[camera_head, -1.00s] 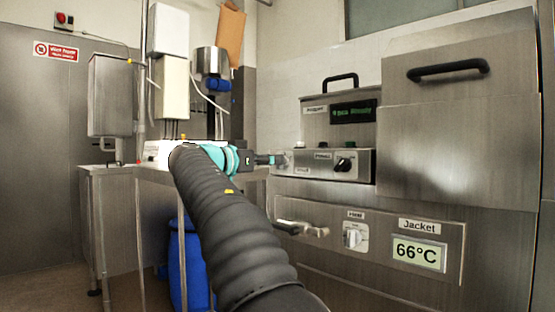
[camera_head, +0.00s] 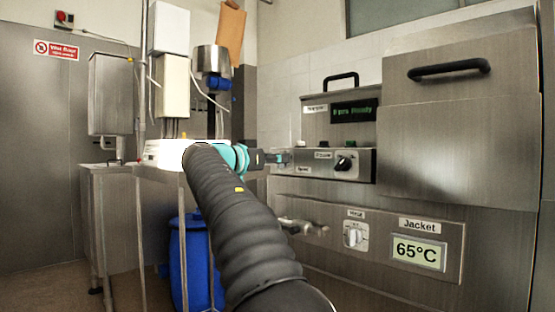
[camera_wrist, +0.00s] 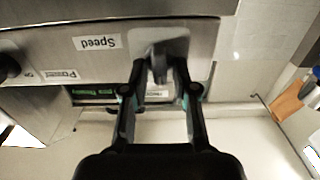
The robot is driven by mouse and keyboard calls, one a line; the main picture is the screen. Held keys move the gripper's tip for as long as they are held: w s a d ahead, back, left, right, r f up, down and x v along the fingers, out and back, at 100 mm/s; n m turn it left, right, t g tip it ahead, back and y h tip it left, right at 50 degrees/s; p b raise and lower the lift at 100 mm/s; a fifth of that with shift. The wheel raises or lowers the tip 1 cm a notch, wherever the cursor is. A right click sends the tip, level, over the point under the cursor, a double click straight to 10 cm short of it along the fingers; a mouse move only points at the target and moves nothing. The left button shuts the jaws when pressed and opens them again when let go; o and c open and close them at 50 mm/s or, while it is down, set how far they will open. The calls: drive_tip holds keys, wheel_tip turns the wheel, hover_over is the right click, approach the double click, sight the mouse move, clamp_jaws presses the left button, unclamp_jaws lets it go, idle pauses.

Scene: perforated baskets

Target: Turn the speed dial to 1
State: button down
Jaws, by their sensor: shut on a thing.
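The speed dial (camera_wrist: 157,50) is a grey knob on a light plate in the wrist view, beside the upside-down "Speed" label (camera_wrist: 97,43). My gripper (camera_wrist: 158,70) has its two fingers on either side of the knob and is shut on it. In the head view my gripper (camera_head: 284,158) reaches the left end of the control panel (camera_head: 322,155), and its tip hides the dial. The "Speed" label (camera_head: 303,169) shows just below. The dial's pointer and scale marks cannot be read.
The black Power knob (camera_head: 344,163) sits to the right on the same panel. Above are a green-lettered display (camera_head: 354,111) and a black handle (camera_head: 341,78).

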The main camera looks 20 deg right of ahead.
drive_tip(key=shift+n, duration=0.4)
drive_tip(key=n+p, duration=0.1)
drive_tip(key=n, duration=0.2)
drive_tip(key=n+p, duration=0.2)
drive_tip(key=n, duration=0.2)
drive_tip(key=w+n+p, duration=0.1)
drive_tip(key=n+p, duration=0.1)
drive_tip(key=n, duration=0.2)
drive_tip(key=shift+a+f, duration=0.15)
drive_tip(key=shift+a, duration=0.1)
drive_tip(key=c, duration=1.2)
unclamp_jaws()
drive_tip(key=shift+f, duration=0.1)
drive_tip(key=v, duration=1.2)
drive_tip(key=shift+n, duration=0.3)
